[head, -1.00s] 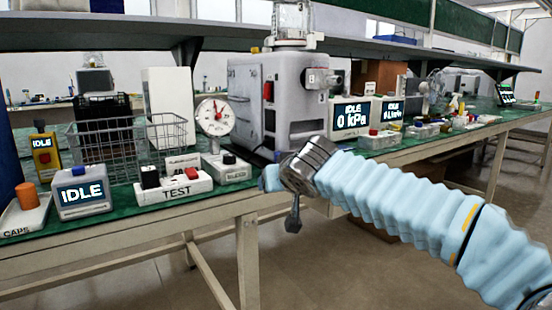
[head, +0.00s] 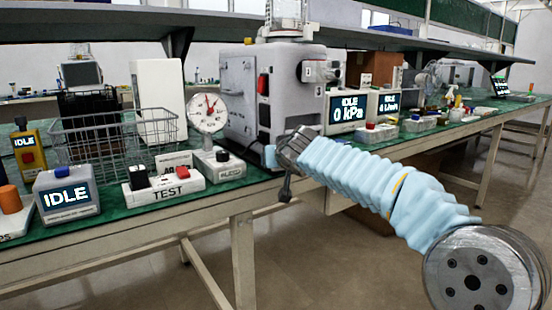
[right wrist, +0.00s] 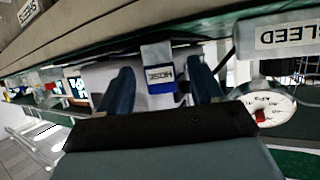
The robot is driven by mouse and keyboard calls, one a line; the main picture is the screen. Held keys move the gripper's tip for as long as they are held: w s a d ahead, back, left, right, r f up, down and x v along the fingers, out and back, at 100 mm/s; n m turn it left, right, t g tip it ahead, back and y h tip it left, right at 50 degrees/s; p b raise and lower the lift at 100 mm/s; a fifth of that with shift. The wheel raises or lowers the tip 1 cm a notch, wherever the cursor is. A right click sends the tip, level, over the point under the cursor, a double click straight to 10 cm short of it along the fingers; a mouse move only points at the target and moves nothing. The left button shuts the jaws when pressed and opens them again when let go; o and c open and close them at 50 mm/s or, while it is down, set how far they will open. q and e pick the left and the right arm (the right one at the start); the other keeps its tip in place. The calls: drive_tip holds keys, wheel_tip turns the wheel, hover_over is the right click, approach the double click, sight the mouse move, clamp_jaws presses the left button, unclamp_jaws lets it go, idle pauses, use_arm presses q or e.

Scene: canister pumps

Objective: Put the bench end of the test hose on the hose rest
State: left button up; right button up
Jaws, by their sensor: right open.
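My right gripper (head: 270,157) is at the bench's front edge, before the grey pump unit (head: 270,95), just right of the BLEED box. In the right wrist view its two blue fingers (right wrist: 160,88) are spread apart. A small grey block with a blue-and-white HOSE label (right wrist: 160,75) shows in the gap between them. I cannot tell whether it is the hose rest, or whether the fingers touch it. I cannot make out the test hose or its bench end in either view. My left gripper is out of view.
The BLEED box (head: 224,168), pressure gauge (head: 208,113), TEST switch box (head: 165,190) and wire basket (head: 115,140) stand left of my right gripper. Displays (head: 348,108) stand to the right. A shelf (head: 200,40) runs above the bench. The floor in front is clear.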

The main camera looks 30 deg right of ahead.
drive_tip(key=shift+w+d+f, duration=0.2)
drive_tip(key=shift+w+f, duration=0.05)
drive_tip(key=shift+w, duration=0.4)
drive_tip(key=c, duration=1.1)
